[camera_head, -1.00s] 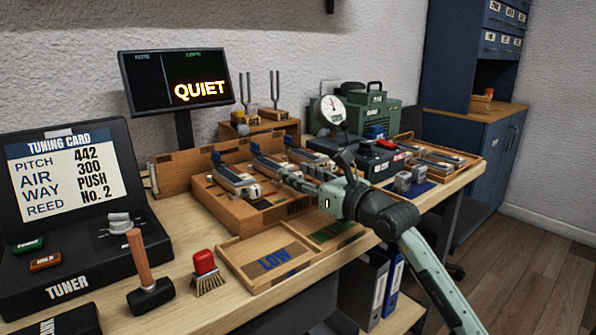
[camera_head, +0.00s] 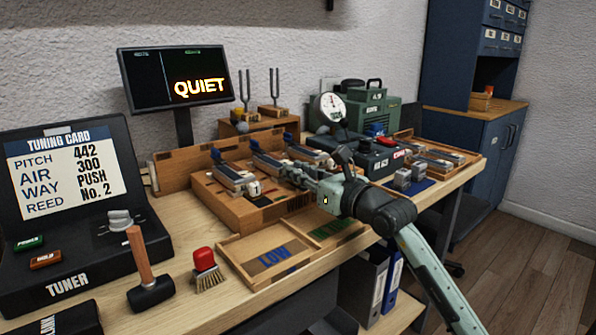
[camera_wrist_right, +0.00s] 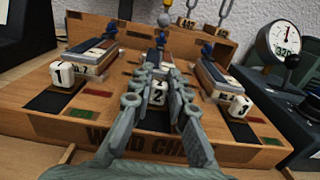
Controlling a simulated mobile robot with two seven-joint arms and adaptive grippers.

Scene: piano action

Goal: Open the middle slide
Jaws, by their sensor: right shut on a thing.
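The wooden wind chest (camera_head: 222,206) stands on the bench with three slides side by side, each with a blue upright piece behind it. In the right wrist view the front blocks read 1, 2 and 3. The middle slide (camera_head: 268,163) has the white block marked 2 (camera_wrist_right: 158,98), partly covered by my fingers. My right gripper (camera_head: 293,176) reaches in from the right over the chest front. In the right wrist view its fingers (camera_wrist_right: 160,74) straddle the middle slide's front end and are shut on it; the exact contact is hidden. My left gripper is not in view.
The left slide (camera_head: 232,177) and right slide (camera_head: 312,157) flank my fingers closely. A shallow wooden tray marked LOW (camera_head: 228,252) lies in front of the chest. A dial gauge (camera_head: 332,107) stands behind right. A brush (camera_head: 207,272) and mallet (camera_head: 148,290) lie front left.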

